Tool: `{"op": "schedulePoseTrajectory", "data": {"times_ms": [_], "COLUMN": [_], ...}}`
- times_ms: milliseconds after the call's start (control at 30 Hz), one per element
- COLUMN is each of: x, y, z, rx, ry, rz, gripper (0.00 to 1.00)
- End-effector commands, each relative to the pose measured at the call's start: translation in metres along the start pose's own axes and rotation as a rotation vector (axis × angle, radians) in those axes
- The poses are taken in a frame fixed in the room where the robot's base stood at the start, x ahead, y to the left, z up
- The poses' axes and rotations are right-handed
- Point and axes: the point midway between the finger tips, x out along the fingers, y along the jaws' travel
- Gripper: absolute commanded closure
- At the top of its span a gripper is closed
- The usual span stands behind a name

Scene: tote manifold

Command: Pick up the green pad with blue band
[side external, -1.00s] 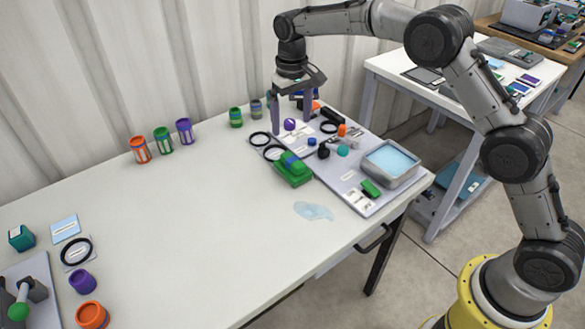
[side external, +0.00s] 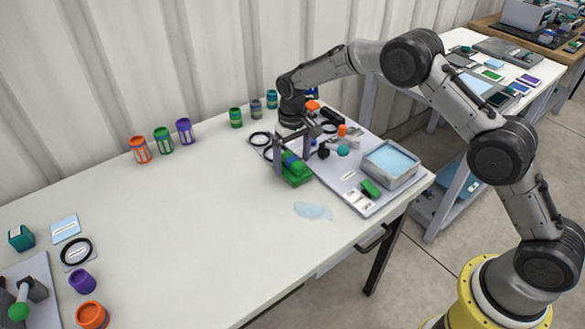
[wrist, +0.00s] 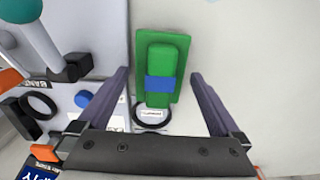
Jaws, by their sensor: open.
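The green pad with blue band (wrist: 160,62) lies on the table beside the grey board. It has a flat green base, a raised green block and a blue band across it. In the side external view the pad (side external: 297,177) is partly hidden by my gripper's fingers. My gripper (side external: 294,166) is open over the pad, pointing down. In the wrist view the open fingers of my gripper (wrist: 160,75) stand on either side of the pad, with a gap on each side. The fingers do not visibly touch it.
The grey board (side external: 330,175) beside the pad carries a metal tray with light blue contents (side external: 390,162), a small green block (side external: 371,188) and a teal ball (side external: 343,150). Black rings (side external: 259,139) lie behind the pad. A pale blue patch (side external: 313,211) lies in front. The table's middle is clear.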

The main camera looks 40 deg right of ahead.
Motion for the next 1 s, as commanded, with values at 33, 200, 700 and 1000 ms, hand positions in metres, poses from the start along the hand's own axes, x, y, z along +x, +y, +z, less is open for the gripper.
{"op": "schedulePoseTrajectory", "data": {"times_ms": [33, 200, 700, 1000], "x": [0.0051, 0.0091, 0.0083, 0.0073], "y": [-0.0001, -0.0003, -0.0003, -0.0003], "z": [0.0007, 0.0003, 0.0002, 0.0], "rx": [0.0, -0.001, 0.0, 0.0], "ry": [-0.003, 0.0, 0.0, 0.0], "rz": [0.001, 0.001, 0.001, 0.0], "gripper": [0.0, 0.0, 0.67, 0.74]}}
